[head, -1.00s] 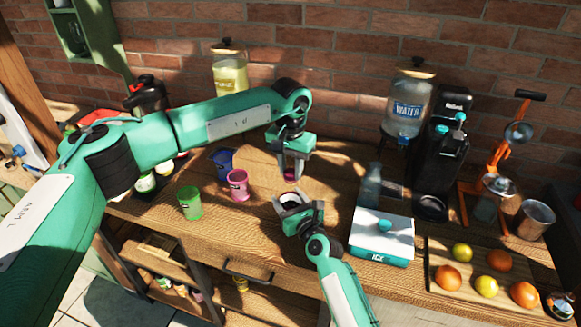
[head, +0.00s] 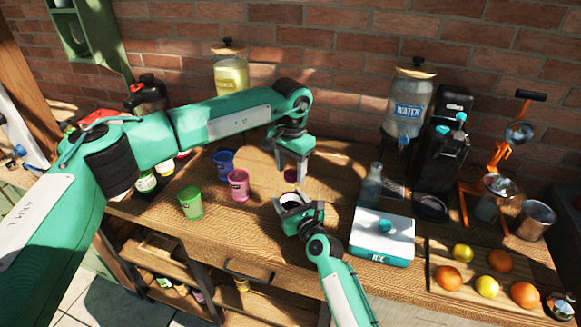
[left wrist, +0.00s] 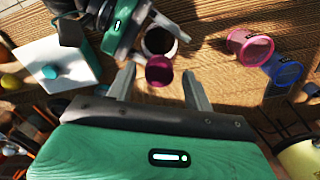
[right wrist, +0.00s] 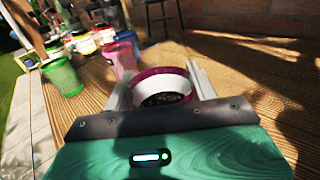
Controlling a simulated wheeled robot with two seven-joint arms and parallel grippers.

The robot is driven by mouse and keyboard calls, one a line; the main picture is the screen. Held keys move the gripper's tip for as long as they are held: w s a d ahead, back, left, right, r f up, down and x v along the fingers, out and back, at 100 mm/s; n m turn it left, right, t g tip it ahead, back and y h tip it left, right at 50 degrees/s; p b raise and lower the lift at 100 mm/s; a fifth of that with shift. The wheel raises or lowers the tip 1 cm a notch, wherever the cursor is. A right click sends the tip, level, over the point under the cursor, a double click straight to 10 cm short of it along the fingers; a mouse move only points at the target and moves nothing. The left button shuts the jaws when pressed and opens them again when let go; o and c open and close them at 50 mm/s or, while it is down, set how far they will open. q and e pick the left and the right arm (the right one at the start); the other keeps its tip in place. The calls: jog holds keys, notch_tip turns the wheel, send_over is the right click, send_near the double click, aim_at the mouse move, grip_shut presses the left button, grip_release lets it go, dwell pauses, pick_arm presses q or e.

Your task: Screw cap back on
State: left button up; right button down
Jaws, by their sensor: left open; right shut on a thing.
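A dark magenta cap (head: 290,175) is just below my left gripper (head: 292,176) in the head view. In the left wrist view the cap (left wrist: 159,74) shows beyond and between the spread fingers of that open gripper (left wrist: 156,78). I cannot tell what supports it. My right gripper (head: 292,198) is shut on a white jar (head: 291,205) with a dark inside, in front of the cap. The left wrist view shows the jar's dark round opening (left wrist: 159,42) partly overlapped by the cap. In the right wrist view the jar (right wrist: 165,88) sits between the fingers, with a magenta band along its far edge.
Pink (head: 238,186), blue (head: 223,160) and green (head: 190,203) cups stand to the left. Fruit lies on a board (head: 440,290).

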pick_arm(q)
jog(key=shift+r, duration=2.25)
jog(key=shift+c, duration=0.3)
